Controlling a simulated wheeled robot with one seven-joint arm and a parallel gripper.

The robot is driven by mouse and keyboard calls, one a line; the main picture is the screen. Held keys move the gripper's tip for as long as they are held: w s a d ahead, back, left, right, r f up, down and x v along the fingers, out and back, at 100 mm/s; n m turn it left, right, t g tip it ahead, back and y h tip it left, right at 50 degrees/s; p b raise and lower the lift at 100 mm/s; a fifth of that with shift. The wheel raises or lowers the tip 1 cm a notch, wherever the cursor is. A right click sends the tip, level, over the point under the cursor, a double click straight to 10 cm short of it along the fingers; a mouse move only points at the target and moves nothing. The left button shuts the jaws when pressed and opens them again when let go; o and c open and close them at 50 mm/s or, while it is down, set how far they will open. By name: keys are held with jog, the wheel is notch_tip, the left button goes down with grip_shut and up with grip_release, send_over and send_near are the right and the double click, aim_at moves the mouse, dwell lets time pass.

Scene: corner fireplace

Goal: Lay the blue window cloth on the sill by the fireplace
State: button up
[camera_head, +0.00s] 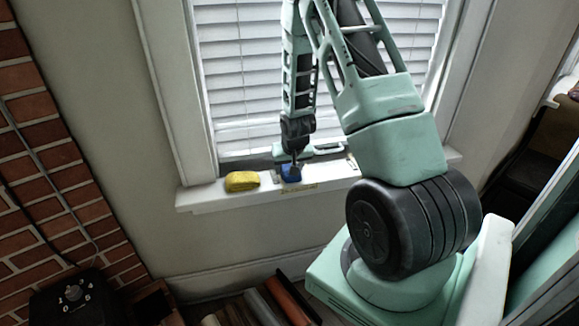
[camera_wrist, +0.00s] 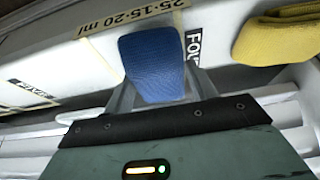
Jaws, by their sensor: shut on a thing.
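The blue window cloth (camera_head: 291,174) is a small folded block at the window sill, right of the yellow cloth. My gripper (camera_head: 293,164) points down over it and is shut on it. In the wrist view the blue cloth (camera_wrist: 152,62) shows between the two grey fingers, with its ribbed weave facing the camera. The white sill (camera_head: 215,196) runs under the window, to the right of the brick fireplace (camera_head: 45,150). The cloth is at the sill's height or just above it; I cannot tell whether it touches.
A folded yellow cloth (camera_head: 242,181) lies on the sill to the left; it also shows in the wrist view (camera_wrist: 278,38). Printed labels (camera_wrist: 32,91) are stuck on the sill. White blinds (camera_head: 240,90) hang close behind my gripper. Long rolls (camera_head: 262,307) lie below on the floor.

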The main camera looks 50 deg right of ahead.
jog(key=shift+f+b, duration=0.35)
jog(key=shift+f, duration=0.2)
jog(key=o, duration=1.1)
jog(key=p+v, duration=0.1)
jog(key=v, duration=1.6)
jog(key=shift+r+p, duration=0.2)
jog(key=shift+p, duration=0.1)
jog(key=shift+a, duration=0.15)
